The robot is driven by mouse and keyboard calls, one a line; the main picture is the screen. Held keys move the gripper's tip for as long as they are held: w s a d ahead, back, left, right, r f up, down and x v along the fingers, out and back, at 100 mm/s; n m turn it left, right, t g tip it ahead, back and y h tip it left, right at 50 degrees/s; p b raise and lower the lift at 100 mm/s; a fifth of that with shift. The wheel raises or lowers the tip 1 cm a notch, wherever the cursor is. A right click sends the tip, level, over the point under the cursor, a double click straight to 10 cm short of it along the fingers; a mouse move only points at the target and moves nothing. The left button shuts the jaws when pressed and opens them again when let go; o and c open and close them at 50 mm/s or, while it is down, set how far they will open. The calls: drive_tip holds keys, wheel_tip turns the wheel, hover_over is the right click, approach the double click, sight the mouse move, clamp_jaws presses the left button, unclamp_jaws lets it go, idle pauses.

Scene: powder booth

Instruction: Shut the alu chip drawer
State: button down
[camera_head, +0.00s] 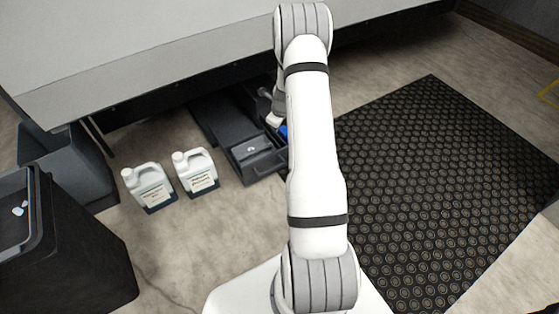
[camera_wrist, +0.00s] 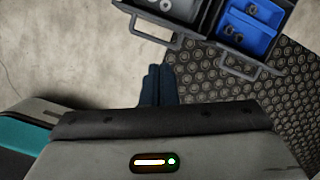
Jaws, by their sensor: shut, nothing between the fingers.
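Two dark drawers stand open side by side in the wrist view. The left drawer (camera_wrist: 197,28) has a grey inside with pale ring-shaped pieces and a bar handle (camera_wrist: 154,38) on its front. The right drawer (camera_wrist: 283,47) holds blue trays (camera_wrist: 247,27) with small metal pieces and has its own handle (camera_wrist: 250,70). No readable label tells which is the alu chip drawer. My gripper (camera_wrist: 159,70) is shut and empty, its dark fingers just short of the left handle and apart from it. In the head view the left drawer (camera_head: 262,166) juts out under the bench; my arm hides much of the right one.
Two white jugs (camera_head: 148,184) (camera_head: 196,170) stand on the floor left of the drawers. A grey bench (camera_head: 180,50) overhangs them. A black studded mat (camera_head: 440,170) lies to the right. A dark bin (camera_head: 75,250) stands at the lower left.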

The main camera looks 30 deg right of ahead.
drive_tip(key=w+d+f+m+b, duration=0.1)
drive_tip(key=f+b, duration=0.1)
drive_tip(key=f, duration=0.6)
drive_tip(key=w+d+f+m+b, duration=0.1)
drive_tip(key=d+f+m+b, duration=0.1)
drive_tip(key=f, duration=0.6)
drive_tip(key=w+d+f+m+b, duration=0.1)
drive_tip(key=f+m+b, duration=0.1)
drive_tip(key=f+b, duration=0.2)
drive_tip(key=shift+d+x, duration=0.2)
drive_tip(key=shift+x, duration=0.75)
drive_tip(key=shift+d+x, duration=0.15)
drive_tip(key=shift+x, duration=0.8)
drive_tip(key=shift+w+r, duration=0.1)
drive_tip(key=shift+w, duration=0.55)
